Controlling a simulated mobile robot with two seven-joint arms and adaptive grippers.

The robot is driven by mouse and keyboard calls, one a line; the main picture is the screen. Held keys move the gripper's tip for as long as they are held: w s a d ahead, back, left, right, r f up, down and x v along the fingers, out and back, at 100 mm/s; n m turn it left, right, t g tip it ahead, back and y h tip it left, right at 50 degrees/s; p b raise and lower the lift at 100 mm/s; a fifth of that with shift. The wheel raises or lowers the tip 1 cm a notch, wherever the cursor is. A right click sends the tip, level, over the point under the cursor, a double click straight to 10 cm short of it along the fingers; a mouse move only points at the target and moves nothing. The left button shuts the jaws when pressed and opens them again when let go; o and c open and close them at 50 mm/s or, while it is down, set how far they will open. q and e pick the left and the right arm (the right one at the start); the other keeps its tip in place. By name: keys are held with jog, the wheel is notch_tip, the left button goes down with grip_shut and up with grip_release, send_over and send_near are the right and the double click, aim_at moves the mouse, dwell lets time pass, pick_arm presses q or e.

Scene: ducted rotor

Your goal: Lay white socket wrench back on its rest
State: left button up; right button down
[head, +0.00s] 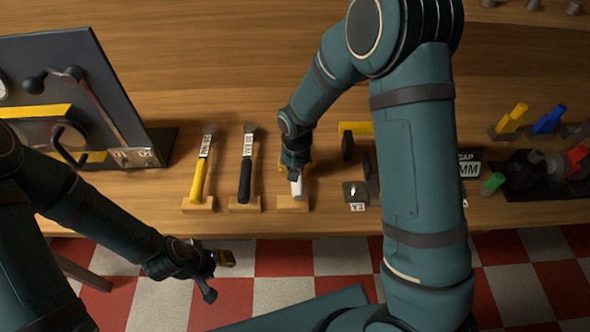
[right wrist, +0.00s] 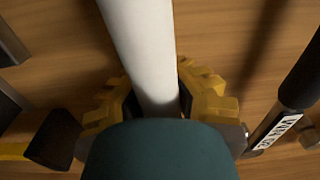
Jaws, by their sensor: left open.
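The white socket wrench (head: 297,188) is at the right-hand wooden rest (head: 293,205) near the table's front edge. Only the end of its white handle shows in the head view; my gripper hides the rest of it. In the right wrist view its white shaft (right wrist: 143,45) runs between the yellow fingers of my right gripper (right wrist: 158,100), which look closed on it. I cannot tell whether the handle touches the rest. My left gripper (head: 226,258) is open and empty, low in front of the table edge.
A yellow-handled tool (head: 200,180) and a black-handled tool (head: 245,178) lie on rests to the left. A dark upright panel (head: 95,75) stands at far left.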

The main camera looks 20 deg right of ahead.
jog(key=shift+f+b, duration=0.4)
dwell(0.3)
jog(key=c, duration=1)
grip_release()
notch_tip(320, 180, up, 12)
jog(key=shift+s+d+r, duration=0.1)
